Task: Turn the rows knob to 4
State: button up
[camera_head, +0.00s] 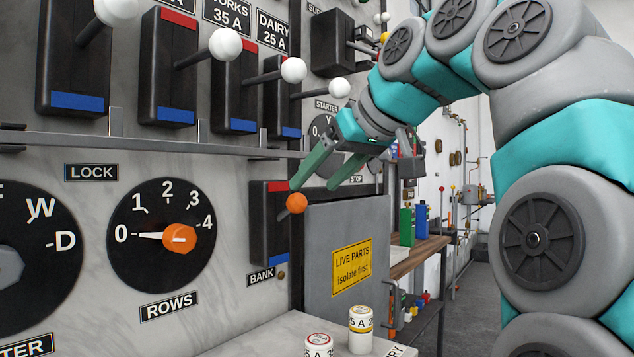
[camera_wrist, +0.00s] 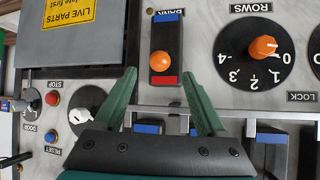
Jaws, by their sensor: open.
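The rows knob (camera_head: 180,237) is orange with a white pointer, on a round black dial marked 0 to 4, above the ROWS label. Its pointer points left at 0. In the wrist view the knob (camera_wrist: 263,46) appears upside down at the upper right. My gripper (camera_head: 312,187) is open and empty, to the right of the dial and above it in the head view. In the wrist view its green fingers (camera_wrist: 158,73) flank the orange ball of the BANK lever, with nothing held.
The BANK lever's orange ball (camera_head: 296,203) is close to my fingertips. A metal rail (camera_head: 160,143) runs above the dial, with several white-balled levers above it. Two fuses (camera_head: 361,329) stand on the marble ledge below. A grey LIVE PARTS box (camera_head: 318,225) is to the right.

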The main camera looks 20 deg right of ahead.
aim_at(181, 239)
jog(key=k+l, duration=0.3)
jog(key=k, duration=0.15)
jog(key=k+l, duration=0.25)
jog(key=k, duration=0.25)
